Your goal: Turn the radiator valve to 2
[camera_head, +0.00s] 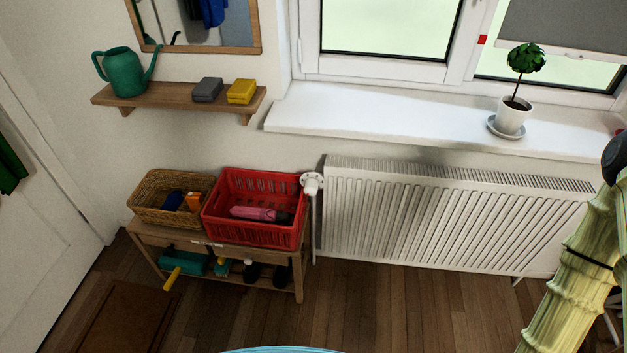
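The white ribbed radiator (440,215) hangs on the wall below the window sill. A white round valve knob (312,184) sits at its upper left end, on top of a thin vertical pipe. The knob is just right of the red crate's rear right corner, and I cannot tell whether they touch. The knob's numbers and its setting are too small to read. My gripper is not in view.
A red crate (226,231) and a wicker basket (149,216) stand on a low wooden bench (299,279). The sill (400,122) holds a potted plant (512,116). A yellow-green bamboo-like shape (570,270) fills the right edge. Floor (390,310) before the radiator is clear.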

